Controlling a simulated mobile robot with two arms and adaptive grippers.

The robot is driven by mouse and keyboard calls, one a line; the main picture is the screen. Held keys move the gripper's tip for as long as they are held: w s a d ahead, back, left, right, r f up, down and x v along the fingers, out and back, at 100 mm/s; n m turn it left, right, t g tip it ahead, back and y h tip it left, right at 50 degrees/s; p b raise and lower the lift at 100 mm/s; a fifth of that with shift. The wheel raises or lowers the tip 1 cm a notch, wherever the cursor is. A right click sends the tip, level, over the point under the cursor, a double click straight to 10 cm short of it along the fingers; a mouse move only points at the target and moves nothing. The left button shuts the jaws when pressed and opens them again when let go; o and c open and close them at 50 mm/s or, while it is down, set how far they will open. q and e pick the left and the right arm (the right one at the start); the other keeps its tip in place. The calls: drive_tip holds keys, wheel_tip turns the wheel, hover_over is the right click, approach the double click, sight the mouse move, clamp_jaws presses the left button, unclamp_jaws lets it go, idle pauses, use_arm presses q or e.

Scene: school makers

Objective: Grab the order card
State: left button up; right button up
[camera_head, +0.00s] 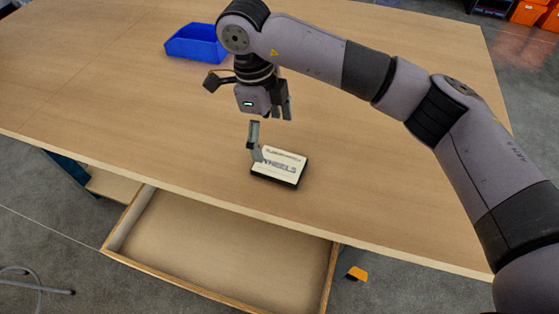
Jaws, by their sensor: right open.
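The order card (284,169) is a small white card with dark print reading something like "WHEELS", in a black holder or on a black base. It lies on the wooden table (130,120) near the front edge. My right gripper (270,130) points down just above and behind the card, with its fingers apart and nothing between them. One finger overlaps the card's left edge in the picture; I cannot tell if it touches. The other finger is higher up to the right. My left gripper is not in view.
A blue bin (197,44) stands at the back of the table. A wooden drawer (222,245) hangs open and empty below the front edge. Orange crates (530,12) are on the floor at the far right. The table left of the card is clear.

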sight(279, 164)
drive_tip(key=f, duration=0.3)
drive_tip(key=shift+s+d+f+p, duration=0.1)
drive_tip(key=shift+s+d+p, duration=0.05)
drive_tip(key=shift+d+p, duration=0.15)
drive_tip(key=shift+d+f+p, duration=0.1)
drive_tip(key=shift+f+p, duration=0.4)
drive_tip(key=shift+p, duration=0.05)
drive_tip(key=f+p, duration=0.1)
drive_tip(key=f, duration=0.2)
drive_tip(key=shift+s+d+f+p, duration=0.15)
drive_tip(key=shift+d+f+p, duration=0.15)
drive_tip(key=shift+d+p, duration=0.1)
drive_tip(key=shift+f, duration=0.4)
drive_tip(key=c, duration=1.2)
